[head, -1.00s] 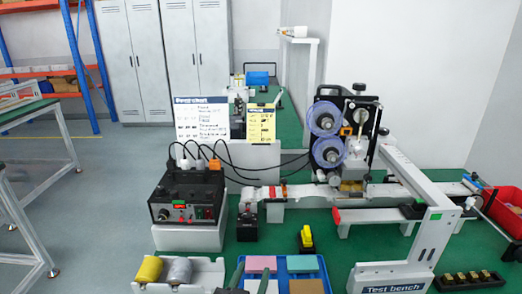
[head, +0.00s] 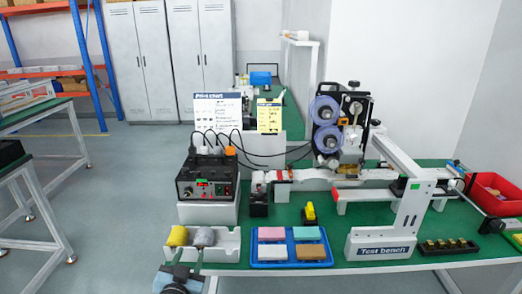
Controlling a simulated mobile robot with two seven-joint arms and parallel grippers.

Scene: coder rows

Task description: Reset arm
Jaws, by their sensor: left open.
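My left gripper (head: 187,257) shows at the bottom of the head view, left of centre. Its two grey fingers point up the picture and stand apart, with nothing seen between them. It is in front of the white tray (head: 228,246) that holds a yellow roll (head: 177,236) and a grey roll (head: 204,237). The fingertips overlap the tray's near edge in the picture; I cannot tell whether they touch it. My right gripper is not in view.
A blue tray (head: 252,248) with several coloured blocks lies to the right. Behind are a black control box (head: 207,180) and a machine with purple reels (head: 326,110). The white "Test bench" frame (head: 408,215) stands at right, near a red bin (head: 490,192). Floor is clear at left.

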